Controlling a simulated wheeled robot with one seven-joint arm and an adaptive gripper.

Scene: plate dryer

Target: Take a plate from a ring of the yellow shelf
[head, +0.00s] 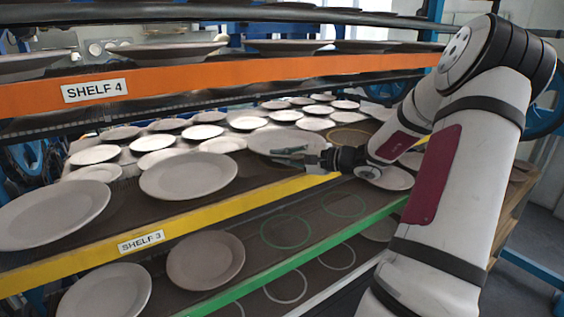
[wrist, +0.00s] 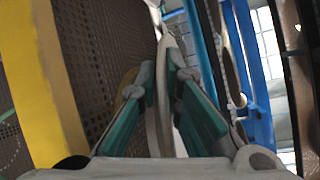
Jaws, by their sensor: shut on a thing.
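The yellow shelf, labelled SHELF 3 (head: 255,199), holds pale round plates on its dark perforated surface. My gripper (head: 290,151) is at its front edge, right of the middle in the head view. Its teal fingers are shut on the rim of a plate (head: 270,138). In the wrist view the held plate (wrist: 166,90) shows edge-on between the fingers (wrist: 163,95). I cannot tell for certain how far it is above the shelf. A yellowish ring (head: 350,138) shows on the shelf to the right of the plate; part of a ring also shows beside the fingers in the wrist view.
The orange SHELF 4 (head: 200,77) runs close above. The green-edged shelf (head: 300,247) below has plates and empty green rings (head: 287,231). Several plates, such as a large one (head: 188,175), stand left of my gripper. Blue frame posts (wrist: 250,70) stand at the right in the wrist view.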

